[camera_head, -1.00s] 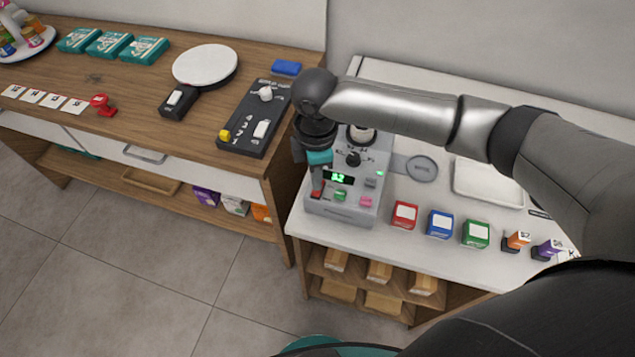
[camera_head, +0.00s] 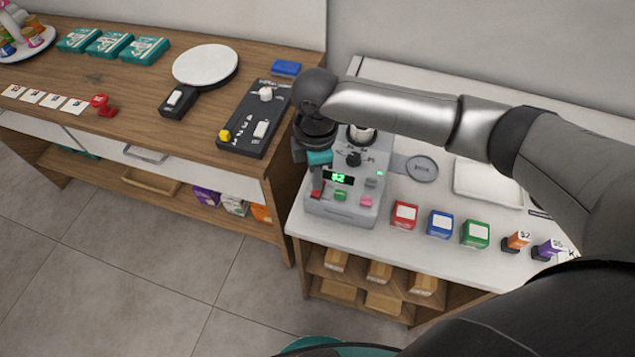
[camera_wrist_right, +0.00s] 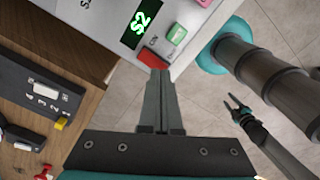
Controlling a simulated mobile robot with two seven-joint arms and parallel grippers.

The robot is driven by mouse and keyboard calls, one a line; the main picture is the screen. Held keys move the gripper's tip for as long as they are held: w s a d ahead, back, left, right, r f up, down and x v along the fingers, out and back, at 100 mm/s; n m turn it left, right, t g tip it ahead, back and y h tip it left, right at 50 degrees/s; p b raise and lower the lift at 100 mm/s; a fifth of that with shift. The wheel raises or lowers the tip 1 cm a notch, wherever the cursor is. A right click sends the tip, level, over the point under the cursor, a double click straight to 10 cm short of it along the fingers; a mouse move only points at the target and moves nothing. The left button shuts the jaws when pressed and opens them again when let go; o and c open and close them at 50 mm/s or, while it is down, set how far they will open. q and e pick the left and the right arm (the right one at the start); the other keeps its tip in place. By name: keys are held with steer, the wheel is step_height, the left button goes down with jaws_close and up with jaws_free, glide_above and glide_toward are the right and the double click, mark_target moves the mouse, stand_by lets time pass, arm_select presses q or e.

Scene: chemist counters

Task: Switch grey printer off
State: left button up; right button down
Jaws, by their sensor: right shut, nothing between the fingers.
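The grey printer (camera_head: 345,212) stands at the left end of the white counter. Its small display (camera_wrist_right: 143,23) is lit green and reads S2. A red switch (camera_wrist_right: 151,59) sits beside a green button (camera_wrist_right: 176,34) on its front panel. My right gripper (camera_head: 317,187) points down at that switch, shut and empty. In the right wrist view its fingertips (camera_wrist_right: 158,72) are right at the red switch's edge; I cannot tell if they touch. My left gripper (camera_wrist_right: 237,104) shows small over the floor in the right wrist view, its jaws too small to judge.
Red (camera_head: 404,215), blue (camera_head: 440,224) and green (camera_head: 475,233) boxes stand right of the printer. A wooden counter (camera_head: 130,90) on the left holds a dark control panel (camera_head: 240,140) with a yellow knob. Tiled floor (camera_head: 140,270) lies open in front.

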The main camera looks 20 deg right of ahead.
steer(key=shift+f+b, duration=0.4)
steer(key=shift+f, duration=0.65)
stand_by(0.7)
steer(key=shift+s, duration=0.1)
step_height(320, 180, up, 7)
steer(key=p, duration=0.8)
steer(key=shift+r+p, duration=0.1)
steer(key=shift+p, duration=0.3)
